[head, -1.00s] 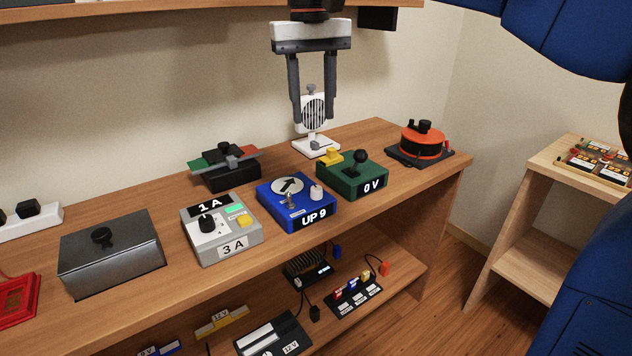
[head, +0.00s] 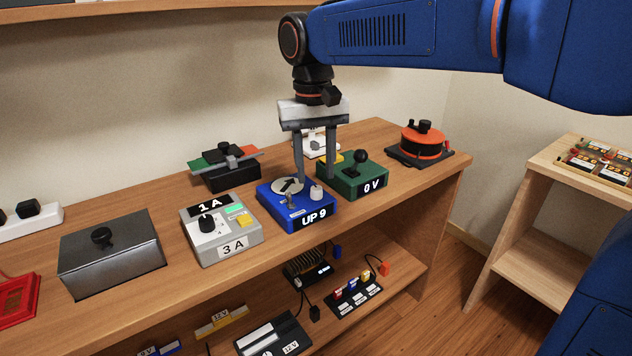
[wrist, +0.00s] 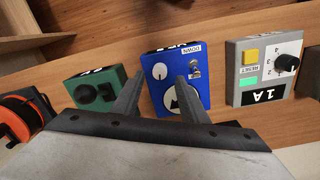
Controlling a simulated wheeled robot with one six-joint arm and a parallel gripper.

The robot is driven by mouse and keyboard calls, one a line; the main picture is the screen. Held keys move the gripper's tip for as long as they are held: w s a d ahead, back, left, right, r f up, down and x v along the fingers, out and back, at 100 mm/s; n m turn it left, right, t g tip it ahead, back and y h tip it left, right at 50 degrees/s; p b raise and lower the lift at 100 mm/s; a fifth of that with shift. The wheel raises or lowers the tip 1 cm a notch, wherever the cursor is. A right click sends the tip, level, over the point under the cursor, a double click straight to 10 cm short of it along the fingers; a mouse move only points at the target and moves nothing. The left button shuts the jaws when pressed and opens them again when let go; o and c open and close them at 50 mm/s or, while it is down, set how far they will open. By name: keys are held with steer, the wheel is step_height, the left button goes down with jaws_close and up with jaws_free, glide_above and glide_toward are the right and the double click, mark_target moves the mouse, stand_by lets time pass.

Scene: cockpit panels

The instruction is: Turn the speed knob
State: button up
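The blue box (head: 297,206) marked "UP 9" sits on the bench, with a small white knob (head: 316,192) on its top right. No "speed" label is readable. A round arrow dial (head: 287,185) and a toggle switch (head: 291,201) share its top. My gripper (head: 316,180) points down over the box, its two fingers wide apart and empty. In the wrist view the white knob (wrist: 160,71) appears between the fingertips (wrist: 160,80), slightly beyond them. I cannot tell how high the tips are above the knob. The fingers partly cover the dial.
The green box (head: 352,182) with a black knob stands close on the right, the grey box (head: 222,236) on the left. A black stand with a green and red bar (head: 225,171) is behind. An orange and black round device (head: 421,142) is at the far right.

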mark_target(316, 187)
steer(key=shift+d+f, duration=0.1)
steer(key=shift+f, duration=1.85)
jaws_close()
steer(key=shift+n, duration=1.1)
jaws_free()
